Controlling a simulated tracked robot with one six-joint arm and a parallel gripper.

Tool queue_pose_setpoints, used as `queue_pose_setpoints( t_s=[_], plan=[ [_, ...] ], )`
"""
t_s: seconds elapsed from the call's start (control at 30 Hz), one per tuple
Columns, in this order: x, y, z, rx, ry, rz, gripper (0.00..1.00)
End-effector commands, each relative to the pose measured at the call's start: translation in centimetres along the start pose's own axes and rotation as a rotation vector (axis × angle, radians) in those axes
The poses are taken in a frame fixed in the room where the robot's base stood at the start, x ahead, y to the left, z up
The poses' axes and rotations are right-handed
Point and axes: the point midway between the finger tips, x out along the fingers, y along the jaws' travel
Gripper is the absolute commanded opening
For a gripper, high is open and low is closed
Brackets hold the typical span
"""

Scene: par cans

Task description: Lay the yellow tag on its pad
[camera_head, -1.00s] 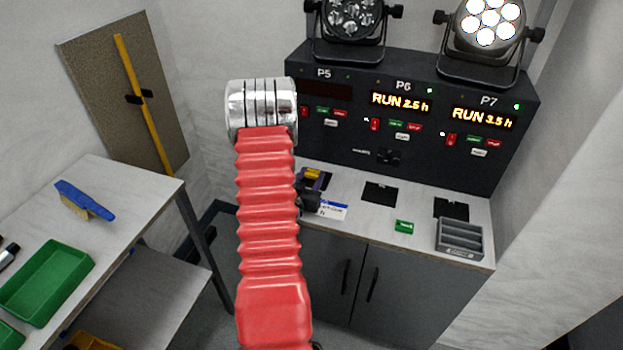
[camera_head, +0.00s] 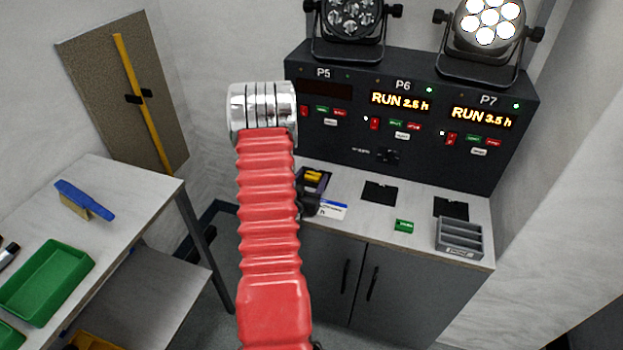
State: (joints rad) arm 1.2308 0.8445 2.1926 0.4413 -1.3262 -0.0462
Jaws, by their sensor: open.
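The yellow tag (camera_head: 314,176) lies at the left end of the counter, below the P5 panel. It is on or over a dark square pad (camera_head: 322,185), partly hidden by my red arm; whether it lies flat cannot be told. My gripper (camera_head: 309,205) shows only as a small dark part at the arm's right edge, just nearer than the tag. It is open, appears apart from the tag, and its fingertips are mostly hidden. Two bare black pads lie to the right, below P6 (camera_head: 380,191) and P7 (camera_head: 451,208).
A green tag (camera_head: 404,226) and a grey slotted holder (camera_head: 460,240) stand at the counter's right. The black panel (camera_head: 400,125) rises behind. A side table (camera_head: 120,225) with a green tray (camera_head: 45,283) and brush stands left.

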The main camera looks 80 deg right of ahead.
Motion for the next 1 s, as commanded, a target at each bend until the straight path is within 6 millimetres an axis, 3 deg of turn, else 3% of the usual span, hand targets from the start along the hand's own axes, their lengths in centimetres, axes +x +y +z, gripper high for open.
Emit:
queue_pose_setpoints(
  t_s=[0.27,0.8,1.0],
  plan=[
    [-1.0,-0.1,-0.2,0.000,-0.001,-0.001,0.58],
    [-9.8,-0.1,-0.2,-0.001,-0.001,-0.002,0.58],
    [-11.7,0.0,-0.2,-0.001,-0.001,0.000,0.58]
  ],
)
